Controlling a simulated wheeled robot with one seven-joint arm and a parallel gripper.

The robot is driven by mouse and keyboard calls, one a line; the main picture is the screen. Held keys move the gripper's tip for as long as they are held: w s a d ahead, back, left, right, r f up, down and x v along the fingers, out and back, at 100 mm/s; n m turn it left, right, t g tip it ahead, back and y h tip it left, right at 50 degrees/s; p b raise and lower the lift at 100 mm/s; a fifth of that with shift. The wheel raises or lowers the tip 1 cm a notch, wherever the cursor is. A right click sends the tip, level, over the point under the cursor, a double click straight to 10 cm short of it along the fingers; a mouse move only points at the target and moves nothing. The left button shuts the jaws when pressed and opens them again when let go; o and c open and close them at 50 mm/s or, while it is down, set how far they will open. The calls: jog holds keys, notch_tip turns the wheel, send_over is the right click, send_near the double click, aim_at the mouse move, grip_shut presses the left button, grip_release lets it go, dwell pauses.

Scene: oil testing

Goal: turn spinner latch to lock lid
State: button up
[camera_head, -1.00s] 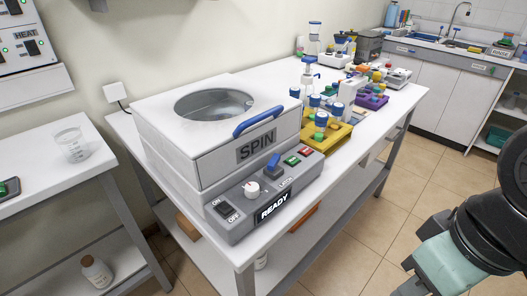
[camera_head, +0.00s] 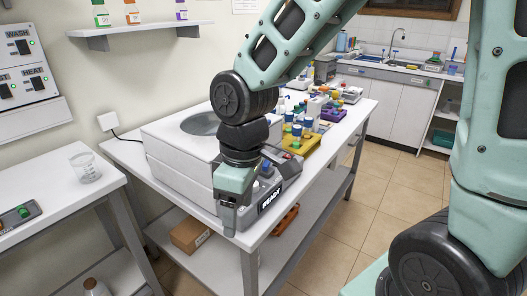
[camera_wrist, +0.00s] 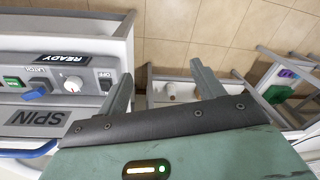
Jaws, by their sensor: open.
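The white spinner (camera_head: 172,163) stands on the bench, with a round window in its lid. My arm hides much of its front in the head view. Its grey control panel (camera_wrist: 62,62) shows upside down at the left of the wrist view. The blue latch lever (camera_wrist: 36,94) sits there by the LATCH label and is partly seen in the head view (camera_head: 266,169). The display reads READY (camera_wrist: 65,58). My gripper (camera_head: 229,217) hangs before the panel's left end. In the wrist view my gripper (camera_wrist: 160,85) has its fingers spread and empty, right of the panel and apart from the lever.
A white knob (camera_wrist: 73,85) and an on/off switch (camera_wrist: 105,83) lie between the lever and my gripper. A yellow rack (camera_head: 300,146) with blue-capped bottles stands right of the spinner. A cardboard box (camera_head: 190,235) sits on the lower shelf. The floor at right is clear.

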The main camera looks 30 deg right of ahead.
jog(key=w+d+r+p, duration=0.2)
jog(key=w+d, duration=0.2)
jog(key=w, duration=0.2)
jog(key=t+y+p, duration=0.2)
jog(key=t+p, duration=0.1)
jog(key=p, duration=0.2)
send_near(268, 162)
jog(key=x, duration=0.8)
jog(key=shift+a, duration=0.1)
jog(key=shift+s, duration=0.1)
